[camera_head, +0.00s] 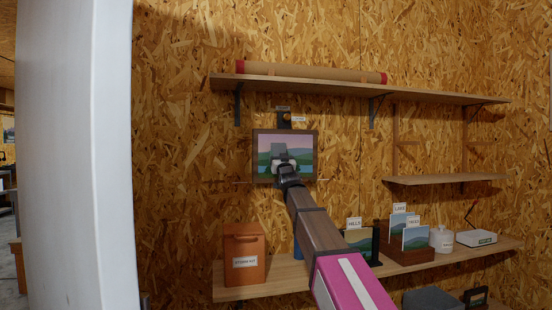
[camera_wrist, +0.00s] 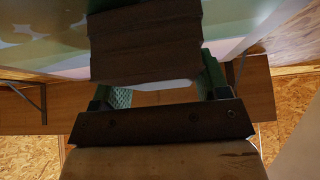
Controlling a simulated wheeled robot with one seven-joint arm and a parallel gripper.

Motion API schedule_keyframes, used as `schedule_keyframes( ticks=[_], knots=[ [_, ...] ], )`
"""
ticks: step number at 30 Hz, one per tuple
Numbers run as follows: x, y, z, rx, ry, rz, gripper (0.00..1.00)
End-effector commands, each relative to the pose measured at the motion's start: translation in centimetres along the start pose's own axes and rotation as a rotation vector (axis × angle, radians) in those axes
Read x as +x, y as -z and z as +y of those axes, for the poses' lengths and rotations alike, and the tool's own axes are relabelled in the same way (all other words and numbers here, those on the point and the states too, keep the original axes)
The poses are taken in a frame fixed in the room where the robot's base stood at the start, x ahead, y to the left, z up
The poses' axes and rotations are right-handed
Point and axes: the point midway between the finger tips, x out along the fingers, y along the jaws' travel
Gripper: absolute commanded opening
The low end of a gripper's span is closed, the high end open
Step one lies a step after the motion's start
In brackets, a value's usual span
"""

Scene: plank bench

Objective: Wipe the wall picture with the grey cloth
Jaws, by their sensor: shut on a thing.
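The wall picture (camera_head: 304,152), a framed landscape with green hills and a pinkish sky, hangs on the chipboard wall below the upper shelf. My gripper (camera_head: 285,170) is in front of its lower middle, shut on the grey cloth (camera_head: 278,149).
The upper shelf (camera_head: 300,84) holds a long brown tube (camera_head: 310,72) with red ends. The lower shelf (camera_head: 225,280) holds an orange-brown box (camera_head: 244,255), a card holder (camera_head: 405,252) and a white jar (camera_head: 442,239). A small empty shelf (camera_head: 440,179) is at right.

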Motion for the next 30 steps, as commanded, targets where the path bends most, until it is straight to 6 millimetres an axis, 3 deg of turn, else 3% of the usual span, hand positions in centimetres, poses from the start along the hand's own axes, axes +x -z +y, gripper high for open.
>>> schedule_keyframes(
  ticks=[30],
  knots=[
    [0.3,-0.2,6.0,-0.001,-0.002,-0.001,0.5]
  ],
)
